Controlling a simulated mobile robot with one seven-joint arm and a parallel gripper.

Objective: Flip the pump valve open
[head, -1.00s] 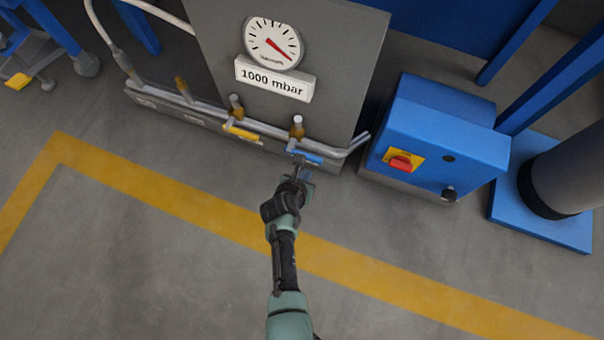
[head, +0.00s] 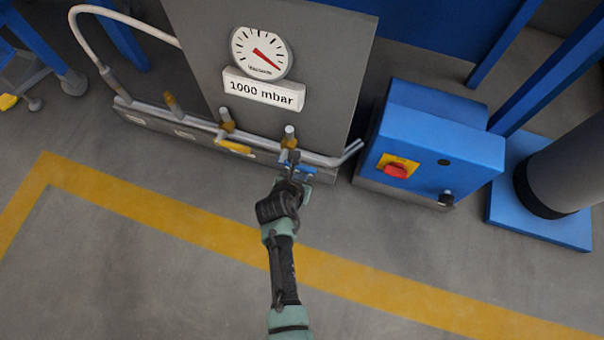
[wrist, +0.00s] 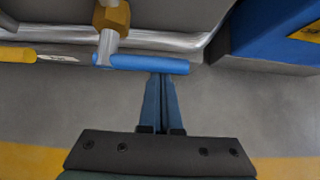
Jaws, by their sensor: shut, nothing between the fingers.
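A valve with a blue lever handle (wrist: 140,62) sits on the silver pipe at the foot of the grey panel. The handle lies lengthwise along the pipe, pointing right from its brass body (wrist: 112,17). In the head view the handle (head: 306,169) is partly covered by my gripper (head: 294,160). My gripper (wrist: 161,76) is shut and empty. Its fingertips are at the near edge of the handle's right part; I cannot tell whether they touch. A second valve with a yellow handle (head: 236,147) sits further left, also lying along the pipe.
The gauge (head: 260,53) stands above a sign (head: 263,91) reading 1000 mbar. A blue box (head: 430,140) with a red knob (head: 396,170) stands close on the right. A white hose (head: 83,35) is at left. The floor in front, with a yellow line (head: 180,220), is clear.

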